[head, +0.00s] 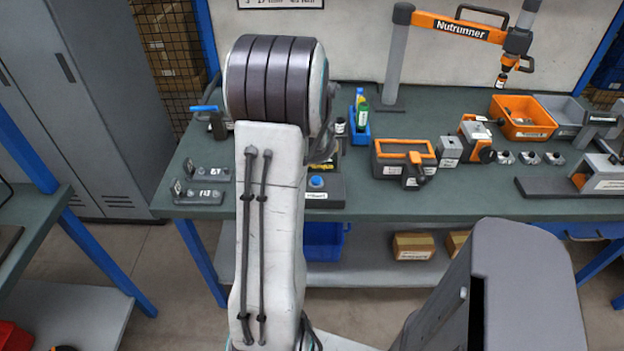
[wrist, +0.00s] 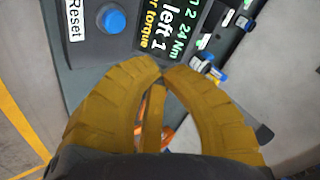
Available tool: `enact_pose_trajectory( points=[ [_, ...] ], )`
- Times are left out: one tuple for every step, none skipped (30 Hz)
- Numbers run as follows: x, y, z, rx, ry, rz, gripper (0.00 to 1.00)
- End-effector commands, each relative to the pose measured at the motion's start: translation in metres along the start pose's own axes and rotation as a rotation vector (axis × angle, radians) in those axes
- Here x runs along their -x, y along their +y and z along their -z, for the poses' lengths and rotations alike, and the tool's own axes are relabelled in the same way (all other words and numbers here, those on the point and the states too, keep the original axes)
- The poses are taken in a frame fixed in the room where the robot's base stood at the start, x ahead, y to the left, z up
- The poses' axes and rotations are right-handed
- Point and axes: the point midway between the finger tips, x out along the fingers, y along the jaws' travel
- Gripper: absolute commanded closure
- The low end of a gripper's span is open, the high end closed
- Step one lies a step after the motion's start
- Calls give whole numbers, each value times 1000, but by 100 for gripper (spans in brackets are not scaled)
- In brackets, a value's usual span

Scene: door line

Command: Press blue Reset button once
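The blue Reset button (wrist: 111,18) sits on a dark control box (wrist: 95,45) in the wrist view, beside a white label reading "Reset" (wrist: 75,17). In the head view the blue button (head: 316,181) shows on its small box on the green bench, just right of my arm. In the head view my arm hides the gripper.
On the bench (head: 350,208) stand a blue bin with bottles (head: 359,125), an orange-and-black box (head: 403,160), an orange tray (head: 523,118) and labelled holders (head: 205,174) at left. A nutrunner (head: 460,28) hangs above.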

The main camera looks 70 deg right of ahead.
Motion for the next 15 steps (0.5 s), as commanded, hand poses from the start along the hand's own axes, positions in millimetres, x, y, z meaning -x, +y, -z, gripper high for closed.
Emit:
enact_pose_trajectory(
  points=[
    [0, -3, 2, -25, 10, 13, 100],
    [0, -5, 4, -43, 16, 22, 100],
    [0, -8, 6, -66, 23, 33, 100],
    [0, -9, 7, -82, 28, 40, 100],
    [0, -11, 8, -101, 33, 48, 100],
    [1, -13, 10, -123, 39, 59, 100],
    [1, -14, 11, -141, 42, 65, 100],
    [1, -16, 12, -158, 45, 71, 100],
    [1, -17, 13, -180, 49, 78, 100],
    [1, -18, 14, -196, 50, 82, 100],
    [1, -18, 14, -209, 50, 83, 100],
    [1, -18, 14, -225, 50, 83, 100],
    [1, -18, 14, -233, 49, 83, 100],
    [1, -18, 14, -241, 49, 83, 100],
    [1, -18, 14, -250, 48, 83, 100]
  ],
)
